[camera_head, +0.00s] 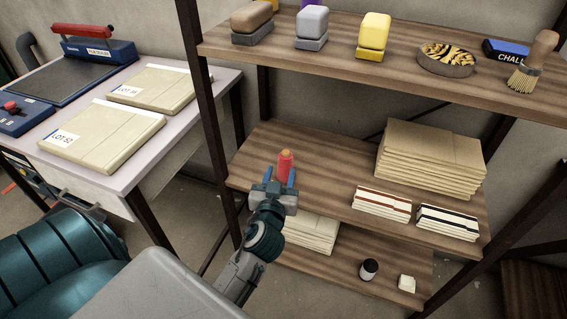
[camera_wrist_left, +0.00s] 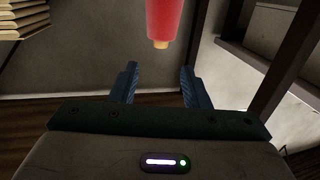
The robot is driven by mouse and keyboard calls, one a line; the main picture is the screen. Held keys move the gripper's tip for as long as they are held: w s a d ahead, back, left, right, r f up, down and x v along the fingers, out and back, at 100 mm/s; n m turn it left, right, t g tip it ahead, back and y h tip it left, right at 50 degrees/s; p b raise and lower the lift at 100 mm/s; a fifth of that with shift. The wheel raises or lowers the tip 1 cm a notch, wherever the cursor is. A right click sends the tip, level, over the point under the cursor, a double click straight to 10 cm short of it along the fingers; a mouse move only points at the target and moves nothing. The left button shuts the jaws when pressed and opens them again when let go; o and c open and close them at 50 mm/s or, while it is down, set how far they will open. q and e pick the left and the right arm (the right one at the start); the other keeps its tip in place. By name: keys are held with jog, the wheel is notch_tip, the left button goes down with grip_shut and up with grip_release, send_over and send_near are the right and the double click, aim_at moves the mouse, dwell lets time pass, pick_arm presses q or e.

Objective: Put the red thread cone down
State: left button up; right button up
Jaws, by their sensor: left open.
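In the left wrist view the cone (camera_wrist_left: 164,18) is at the top, beyond the fingertips of the open left gripper (camera_wrist_left: 159,68), with a visible gap. Its base is out of that frame. My right gripper is not in view.
Beige stacked packs (camera_head: 432,155) and two banded stacks (camera_head: 381,203) (camera_head: 447,222) occupy the middle shelf's right part. A dark shelf post (camera_head: 208,110) stands left of the gripper. The upper shelf (camera_head: 330,57) holds blocks, a bowl and a brush. Bare shelf lies right of the cone.

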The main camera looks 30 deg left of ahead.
pick_arm(q)
jog(key=s+d+f+m+g+h, duration=0.3)
jog(key=s+f+g, duration=0.2)
jog(key=s, duration=0.6)
jog(key=s+d+f+m+g+h, duration=0.3)
jog(key=s+f, duration=0.5)
jog(key=s, duration=0.3)
jog(key=d+g+h, duration=0.1)
jog(key=g, duration=0.1)
jog(key=shift+s+g, duration=0.15)
jog(key=shift+g, duration=0.25)
jog(key=shift+a, duration=0.1)
